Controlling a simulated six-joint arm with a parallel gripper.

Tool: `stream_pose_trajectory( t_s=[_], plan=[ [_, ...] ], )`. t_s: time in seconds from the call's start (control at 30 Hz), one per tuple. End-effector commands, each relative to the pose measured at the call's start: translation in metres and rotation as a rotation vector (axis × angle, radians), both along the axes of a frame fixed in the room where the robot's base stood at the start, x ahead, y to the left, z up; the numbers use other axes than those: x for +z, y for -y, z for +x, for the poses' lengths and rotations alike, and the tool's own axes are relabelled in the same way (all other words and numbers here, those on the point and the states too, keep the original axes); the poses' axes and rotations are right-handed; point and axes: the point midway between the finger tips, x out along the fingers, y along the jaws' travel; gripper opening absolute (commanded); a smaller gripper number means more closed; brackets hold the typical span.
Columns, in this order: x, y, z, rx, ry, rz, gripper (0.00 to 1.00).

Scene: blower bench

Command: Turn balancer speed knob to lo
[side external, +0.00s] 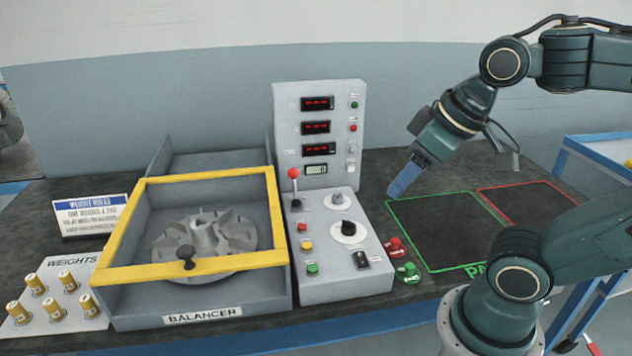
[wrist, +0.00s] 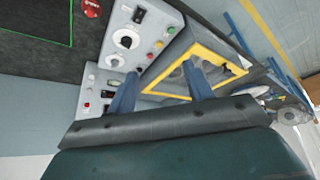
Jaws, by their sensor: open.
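The balancer's sloped control panel (side external: 322,262) carries a black knob (side external: 348,229) on a white dial and a smaller grey knob (side external: 339,200) above it. Their labels are too small to read, so I cannot tell which is the speed knob or where it points. The wrist view also shows the black knob (wrist: 126,40) and the grey knob (wrist: 115,61). My gripper (side external: 392,192) is up and to the right of the panel, apart from both knobs. In the wrist view its two blue fingers (wrist: 161,68) are spread and empty.
A red-tipped lever (side external: 293,174) stands on the panel's left, with an upright display box (side external: 318,128) behind. The yellow-framed balancer cover (side external: 205,178) lies left. Red (side external: 396,246) and green (side external: 408,272) pieces lie right. The green-outlined area (side external: 450,230) is empty.

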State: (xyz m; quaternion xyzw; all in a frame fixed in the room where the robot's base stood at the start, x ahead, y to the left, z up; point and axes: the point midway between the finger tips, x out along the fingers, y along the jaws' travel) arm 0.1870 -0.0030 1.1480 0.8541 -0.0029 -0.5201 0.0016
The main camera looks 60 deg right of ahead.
Motion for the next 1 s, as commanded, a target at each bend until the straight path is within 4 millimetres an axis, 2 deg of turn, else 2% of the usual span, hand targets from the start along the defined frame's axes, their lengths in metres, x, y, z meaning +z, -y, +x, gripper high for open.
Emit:
stream_pose_trajectory(
  t_s=[0.17, 0.5, 0.77, 1.0],
  plan=[
    [0.008, 0.008, 0.021, -0.012, -0.040, -0.010, 0.51],
    [0.017, 0.037, 0.081, -0.037, -0.141, -0.029, 0.51],
    [0.010, 0.068, 0.129, -0.051, -0.220, -0.034, 0.51],
    [-0.007, 0.103, 0.170, -0.063, -0.291, -0.029, 0.51]
  ],
)
